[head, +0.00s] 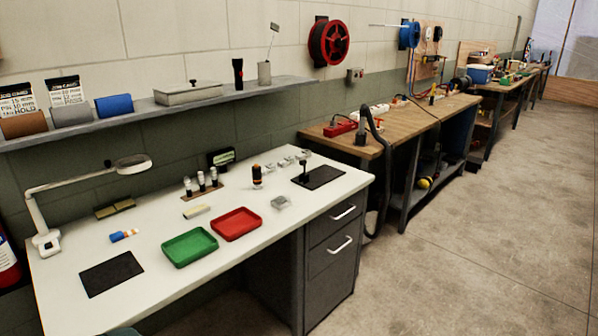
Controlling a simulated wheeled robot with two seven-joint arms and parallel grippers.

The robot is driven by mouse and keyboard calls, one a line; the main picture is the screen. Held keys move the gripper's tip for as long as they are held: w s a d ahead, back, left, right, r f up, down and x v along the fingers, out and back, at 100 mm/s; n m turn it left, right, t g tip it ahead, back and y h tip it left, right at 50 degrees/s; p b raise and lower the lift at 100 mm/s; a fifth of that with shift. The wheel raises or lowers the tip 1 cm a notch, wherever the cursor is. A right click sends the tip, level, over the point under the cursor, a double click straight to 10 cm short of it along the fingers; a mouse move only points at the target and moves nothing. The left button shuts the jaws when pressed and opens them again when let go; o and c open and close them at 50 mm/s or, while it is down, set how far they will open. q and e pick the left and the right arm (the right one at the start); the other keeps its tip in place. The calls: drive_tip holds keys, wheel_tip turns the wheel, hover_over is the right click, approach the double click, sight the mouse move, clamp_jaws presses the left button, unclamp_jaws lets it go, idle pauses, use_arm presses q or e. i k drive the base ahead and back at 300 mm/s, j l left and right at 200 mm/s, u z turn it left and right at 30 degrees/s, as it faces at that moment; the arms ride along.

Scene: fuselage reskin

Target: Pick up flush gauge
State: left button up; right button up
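I cannot tell for certain which thing is the flush gauge. A small dark upright tool (304,171) stands on the right black mat (325,178) near the white bench's right end; its details are too small to read. A black and orange cylinder (257,176) stands upright to its left. A small clear or grey block (281,203) lies near the bench's front edge. Neither of my grippers is in view.
The white bench (150,287) also holds a green tray (189,248), a red tray (237,224), a left black mat (111,274) and a lamp (40,215). A shelf (140,112) hangs above. Wooden benches (400,127) stand beyond; the floor (480,220) at right is clear.

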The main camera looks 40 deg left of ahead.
sight(257, 174)
drive_tip(key=i+l+u, duration=0.1)
drive_tip(key=i+u, duration=0.2)
drive_tip(key=i, duration=0.25)
drive_tip(key=i+l+u, duration=0.25)
drive_tip(key=i, duration=0.3)
drive_tip(key=i+l+u, duration=0.15)
drive_tip(key=i+u, duration=0.15)
drive_tip(key=u, duration=0.2)
drive_tip(key=i+l+u, duration=0.3)
drive_tip(key=u, duration=0.2)
drive_tip(key=i+l+u, duration=0.2)
drive_tip(key=l+u, duration=0.3)
drive_tip(key=i+l+u, duration=0.25)
drive_tip(key=l+u, duration=0.25)
drive_tip(key=l, duration=0.2)
